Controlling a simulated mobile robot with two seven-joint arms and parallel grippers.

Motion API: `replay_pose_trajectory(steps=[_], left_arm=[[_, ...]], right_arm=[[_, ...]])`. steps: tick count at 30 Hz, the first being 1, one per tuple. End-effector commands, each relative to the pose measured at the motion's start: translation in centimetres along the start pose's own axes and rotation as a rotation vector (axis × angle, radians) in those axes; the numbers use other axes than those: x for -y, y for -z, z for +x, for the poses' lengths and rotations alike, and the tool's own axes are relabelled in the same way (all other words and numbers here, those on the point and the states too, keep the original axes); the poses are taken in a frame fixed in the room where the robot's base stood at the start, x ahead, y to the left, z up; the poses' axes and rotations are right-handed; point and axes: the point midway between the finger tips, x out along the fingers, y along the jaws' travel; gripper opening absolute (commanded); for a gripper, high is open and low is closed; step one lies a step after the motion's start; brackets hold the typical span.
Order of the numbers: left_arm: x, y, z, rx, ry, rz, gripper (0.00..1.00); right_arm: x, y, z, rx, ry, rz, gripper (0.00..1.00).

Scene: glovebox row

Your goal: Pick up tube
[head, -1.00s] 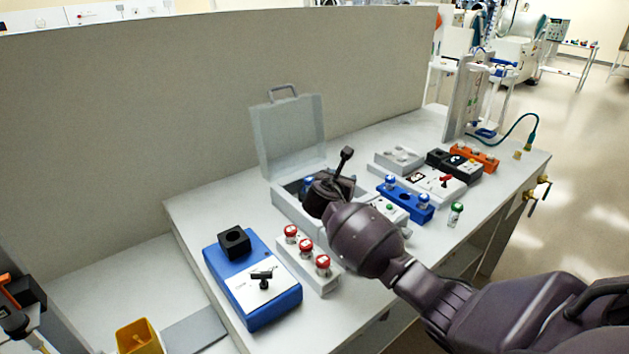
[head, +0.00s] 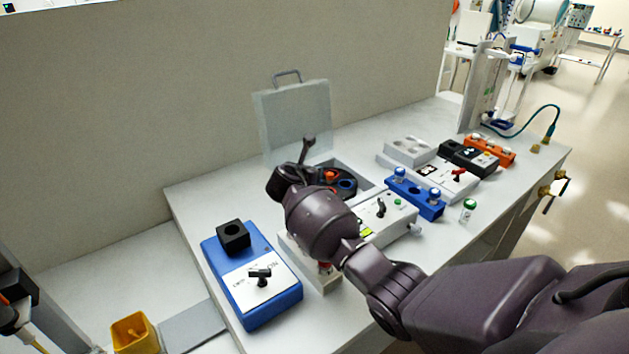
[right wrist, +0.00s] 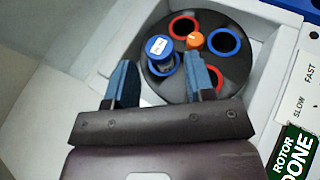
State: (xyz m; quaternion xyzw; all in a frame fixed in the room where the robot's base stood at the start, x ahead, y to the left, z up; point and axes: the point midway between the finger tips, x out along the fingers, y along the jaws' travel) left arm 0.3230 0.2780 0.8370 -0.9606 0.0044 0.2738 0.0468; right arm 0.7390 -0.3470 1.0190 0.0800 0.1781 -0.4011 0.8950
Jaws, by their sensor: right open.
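In the right wrist view, a tube with a blue cap and white label (right wrist: 160,47) sits upright in a hole of the black rotor (right wrist: 240,65). My right gripper (right wrist: 160,82) is open and empty, its two blue-grey fingers apart. In the picture the tube shows beyond and between the fingertips, with no visible contact. The rotor has an orange centre knob (right wrist: 194,40) and empty holes ringed red and blue. In the head view my right gripper (head: 306,158) is over the left part of the open centrifuge (head: 372,190), and the tube is hidden. My left gripper is not in view.
The centrifuge lid (head: 295,115) stands open behind. A blue device (head: 225,270) is at front left. A white rack with red-capped tubes (head: 325,268) is partly hidden by my arm. A blue rack (head: 425,208) and green-capped tube (head: 468,210) are at right.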

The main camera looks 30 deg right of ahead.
Motion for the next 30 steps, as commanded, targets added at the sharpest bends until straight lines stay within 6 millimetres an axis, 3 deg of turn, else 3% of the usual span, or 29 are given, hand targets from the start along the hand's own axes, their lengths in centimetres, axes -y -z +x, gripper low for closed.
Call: replay_pose_trajectory(steps=[15,25,26,30], left_arm=[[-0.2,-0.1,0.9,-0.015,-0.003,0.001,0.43],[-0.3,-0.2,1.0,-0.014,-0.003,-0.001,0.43],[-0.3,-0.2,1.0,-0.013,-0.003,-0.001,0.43],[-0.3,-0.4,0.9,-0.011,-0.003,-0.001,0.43]], right_arm=[[-0.2,0.8,4.8,0.0,0.003,-0.001,0.49],[-0.2,0.7,5.2,0.0,0.001,0.0,0.49],[-0.2,0.7,5.2,0.0,0.001,0.0,0.48],[-0.2,0.7,5.2,0.0,0.001,0.0,0.26]])
